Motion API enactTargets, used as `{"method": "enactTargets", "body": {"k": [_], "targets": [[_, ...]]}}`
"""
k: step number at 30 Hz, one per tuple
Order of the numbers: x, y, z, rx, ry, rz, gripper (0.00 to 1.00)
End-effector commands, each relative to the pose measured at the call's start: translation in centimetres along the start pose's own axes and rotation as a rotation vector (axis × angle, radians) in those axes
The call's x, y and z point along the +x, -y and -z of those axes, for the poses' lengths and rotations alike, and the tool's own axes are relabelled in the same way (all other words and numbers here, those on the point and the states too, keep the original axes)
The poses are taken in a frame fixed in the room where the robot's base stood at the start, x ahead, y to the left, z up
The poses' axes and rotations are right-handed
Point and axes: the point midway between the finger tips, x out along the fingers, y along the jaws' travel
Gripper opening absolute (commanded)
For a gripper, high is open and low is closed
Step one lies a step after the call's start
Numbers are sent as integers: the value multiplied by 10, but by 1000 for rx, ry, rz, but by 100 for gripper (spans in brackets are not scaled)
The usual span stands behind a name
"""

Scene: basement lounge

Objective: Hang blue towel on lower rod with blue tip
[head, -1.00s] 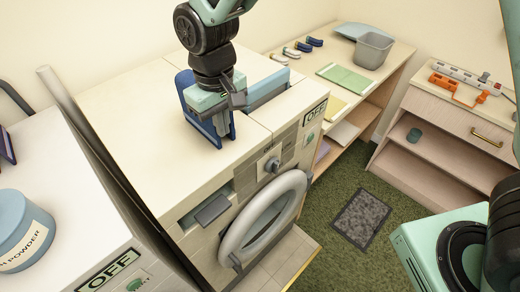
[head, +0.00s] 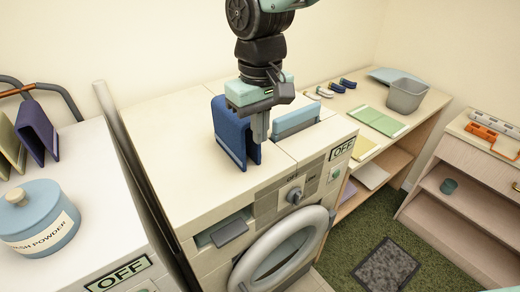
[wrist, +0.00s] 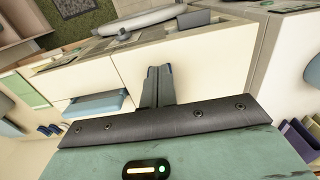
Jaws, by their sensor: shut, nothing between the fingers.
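A dark blue folded towel (head: 233,135) stands like an upside-down V on top of the washing machine (head: 185,190) in the head view. My gripper (head: 261,135) points down at the towel's right end, with its fingers shut and empty. It overlaps the towel in the picture; I cannot tell whether they touch. The shut fingers also show in the wrist view (wrist: 158,88), over the cream machine top. One rod has an orange part; I see no blue tip.
A grey-blue insert (head: 297,120) is beside my gripper on the machine. A powder jar (head: 38,217) stands on the white machine at left, beyond a tall dark divider (head: 135,165). A shelf with a grey bin (head: 406,95) is at right.

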Motion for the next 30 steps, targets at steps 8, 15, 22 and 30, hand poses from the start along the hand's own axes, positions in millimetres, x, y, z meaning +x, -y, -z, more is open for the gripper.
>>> {"method": "enactTargets", "body": {"k": [8,15,22,30], "targets": [[-28,0,0,0,-2,0,0],[-31,0,0,0,0,0,0],[-23,1,-11,-5,0,11,0],[37,12,-119,-49,-16,73,0]]}}
